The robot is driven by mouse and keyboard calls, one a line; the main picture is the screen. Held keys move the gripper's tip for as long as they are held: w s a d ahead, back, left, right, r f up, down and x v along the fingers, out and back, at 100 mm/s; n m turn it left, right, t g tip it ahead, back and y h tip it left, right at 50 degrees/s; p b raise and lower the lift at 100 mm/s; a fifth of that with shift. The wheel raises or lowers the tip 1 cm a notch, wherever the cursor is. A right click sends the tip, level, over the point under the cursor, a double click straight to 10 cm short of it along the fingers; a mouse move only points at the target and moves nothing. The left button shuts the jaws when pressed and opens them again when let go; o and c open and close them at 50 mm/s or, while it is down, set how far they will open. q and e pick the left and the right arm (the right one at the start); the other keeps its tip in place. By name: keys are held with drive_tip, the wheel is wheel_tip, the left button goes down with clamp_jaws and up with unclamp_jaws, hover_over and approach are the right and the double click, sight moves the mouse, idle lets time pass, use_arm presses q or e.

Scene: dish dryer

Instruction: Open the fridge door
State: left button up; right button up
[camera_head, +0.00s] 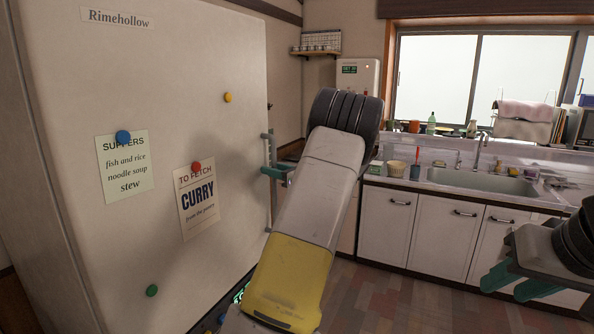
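The fridge door (225,130) is a large cream panel filling the left of the head view, with notes and magnets on it. A slim grey vertical handle (273,205) runs along its right edge. No gap shows at the door's edge. My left gripper (273,172) is at the handle, its teal finger parts seeming to touch or overlap the bar. My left forearm hides the rest of it, so its grip is unclear. My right gripper (514,284) is at the lower right, away from the fridge, with its teal fingers apart and nothing between them.
A counter with white cabinets (396,225) and a sink (483,181) stands along the back right under a window (437,80). Cups, bottles and a rack with a pink cloth (524,110) are on it. The patterned floor (390,295) before the cabinets is clear.

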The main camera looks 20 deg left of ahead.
use_arm(q)
clamp_jaws()
idle(1.4)
